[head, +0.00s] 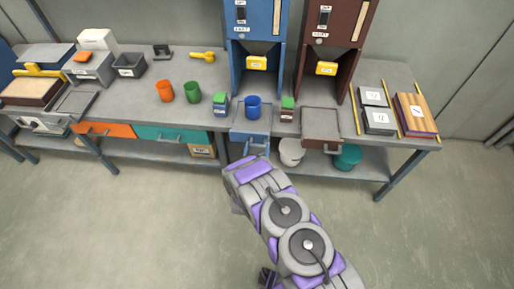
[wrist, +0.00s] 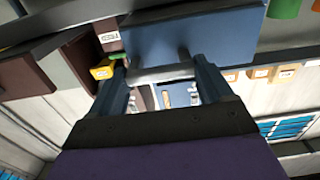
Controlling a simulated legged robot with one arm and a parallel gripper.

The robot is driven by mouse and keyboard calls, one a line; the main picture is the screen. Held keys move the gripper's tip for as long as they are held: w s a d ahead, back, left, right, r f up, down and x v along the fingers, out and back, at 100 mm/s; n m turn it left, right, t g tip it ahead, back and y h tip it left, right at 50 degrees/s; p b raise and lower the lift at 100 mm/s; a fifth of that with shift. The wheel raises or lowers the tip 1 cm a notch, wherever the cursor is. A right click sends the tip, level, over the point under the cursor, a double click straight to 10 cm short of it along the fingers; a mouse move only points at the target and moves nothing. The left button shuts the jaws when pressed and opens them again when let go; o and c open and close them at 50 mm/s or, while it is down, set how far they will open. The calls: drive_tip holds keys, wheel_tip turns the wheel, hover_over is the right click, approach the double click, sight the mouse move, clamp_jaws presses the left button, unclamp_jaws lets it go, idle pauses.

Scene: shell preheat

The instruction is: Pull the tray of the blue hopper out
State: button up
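The blue hopper (head: 257,28) stands at the back of the bench. Its blue tray (head: 240,130) lies below it at the bench's front edge, with a handle facing me. A blue cup (head: 253,107) stands at the tray, in it or just behind it; I cannot tell which. The tray's underside or front (wrist: 190,35) fills the top of the wrist view. My gripper (wrist: 160,85) is open, its fingers wide apart, near the two ends of the grey handle bar (wrist: 160,74). I cannot tell whether they touch it.
The brown hopper (head: 335,25) and its brown tray (head: 321,122) are to the right. Small green-topped boxes (head: 220,104) (head: 287,108) flank the blue tray. Orange (head: 165,91) and green (head: 192,92) cups stand left. The floor before the bench (head: 130,215) is clear.

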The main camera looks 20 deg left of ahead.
drive_tip(key=shift+s+a+f, duration=0.1)
drive_tip(key=shift+s, duration=0.1)
drive_tip(key=o, duration=1.3)
drive_tip(key=shift+s, duration=0.15)
drive_tip(key=shift+o, duration=0.5)
drive_tip(key=p+v, duration=0.3)
drive_tip(key=v, duration=1.4)
